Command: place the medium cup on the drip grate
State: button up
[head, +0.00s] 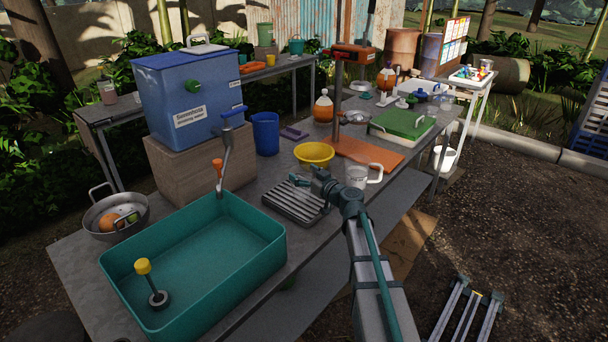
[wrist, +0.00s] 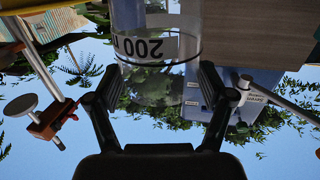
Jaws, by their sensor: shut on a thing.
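The drip grate (head: 292,205) is a slotted grey metal plate on the counter, right of the teal sink in the head view. My gripper (head: 299,180) is above its back right part. In the wrist view my gripper (wrist: 160,78) is shut on a clear see-through cup (wrist: 150,48) with "200" printed on it, held between both fingers; the print appears upside down. The cup is hard to make out in the head view, so its gap above the grate cannot be told.
A yellow bowl (head: 314,154) stands behind the grate, and a white handled jug (head: 357,176) stands close right of my wrist. The teal sink (head: 190,262) borders the grate's left. A blue cup (head: 265,133) and orange board (head: 368,153) are farther back.

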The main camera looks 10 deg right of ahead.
jog(key=shift+f, duration=0.15)
jog(key=o, duration=0.8)
jog(key=shift+r+p, duration=0.3)
jog(key=shift+s+d+f, duration=0.1)
jog(key=shift+s+d, duration=0.05)
jog(key=shift+s, duration=0.2)
jog(key=b+v, duration=0.2)
jog(key=v, duration=0.9)
jog(key=shift+s+d+b, duration=0.1)
jog(key=shift+b, duration=0.25)
